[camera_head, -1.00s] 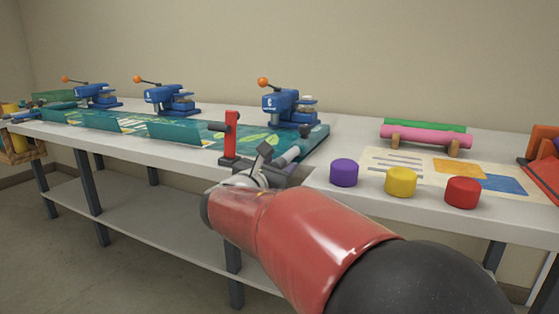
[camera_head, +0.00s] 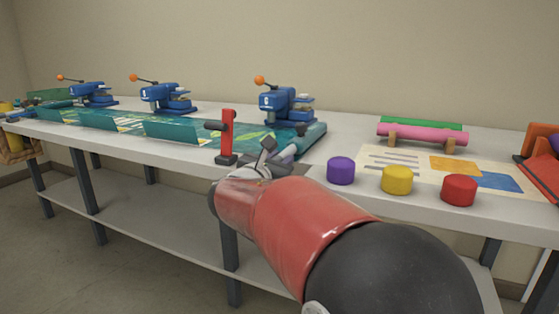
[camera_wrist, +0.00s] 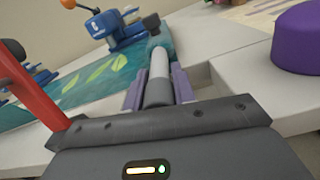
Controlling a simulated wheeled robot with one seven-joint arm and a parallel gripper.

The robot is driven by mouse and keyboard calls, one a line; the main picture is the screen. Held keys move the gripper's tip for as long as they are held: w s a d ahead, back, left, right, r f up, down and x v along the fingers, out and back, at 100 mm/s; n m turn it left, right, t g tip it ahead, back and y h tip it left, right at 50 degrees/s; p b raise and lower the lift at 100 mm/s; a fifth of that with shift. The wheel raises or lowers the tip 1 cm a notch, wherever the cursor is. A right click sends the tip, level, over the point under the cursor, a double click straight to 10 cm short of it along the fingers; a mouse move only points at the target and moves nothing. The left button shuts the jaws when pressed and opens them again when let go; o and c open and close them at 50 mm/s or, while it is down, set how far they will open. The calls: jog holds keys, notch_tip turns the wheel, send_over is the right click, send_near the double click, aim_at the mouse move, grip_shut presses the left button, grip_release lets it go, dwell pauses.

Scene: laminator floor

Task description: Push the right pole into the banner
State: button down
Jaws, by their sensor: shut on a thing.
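The long teal banner (camera_head: 135,127) with green leaf shapes lies along the table, its right edge rolled or hemmed. My gripper (camera_head: 272,152) is at the table's front edge, near the banner's right end. It is shut on a pale grey pole (camera_head: 287,150), whose dark knobbed far end points toward the banner's right edge. In the wrist view, the pole (camera_wrist: 159,66) lies between the gripper's fingers (camera_wrist: 158,90) and its dark end overlaps the banner (camera_wrist: 108,70). I cannot tell whether any of the pole is inside the hem.
A red upright clamp (camera_head: 227,136) stands just left of my gripper. Blue presses with orange knobs, including the nearest (camera_head: 286,104), stand behind the banner. Purple (camera_head: 341,171), yellow (camera_head: 397,180) and red (camera_head: 459,190) cylinders stand at right. A pink roll (camera_head: 423,134) rests on a wooden stand.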

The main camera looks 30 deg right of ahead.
aim_at(292, 150)
jog(key=shift+x, duration=2.15)
jog(key=c, duration=1.1)
grip_release()
jog(key=shift+a, duration=0.1)
jog(key=shift+c, duration=0.2)
jog(key=shift+a, duration=0.1)
jog(key=b+v, duration=0.1)
jog(key=v, duration=0.6)
jog(key=shift+s+a, duration=0.25)
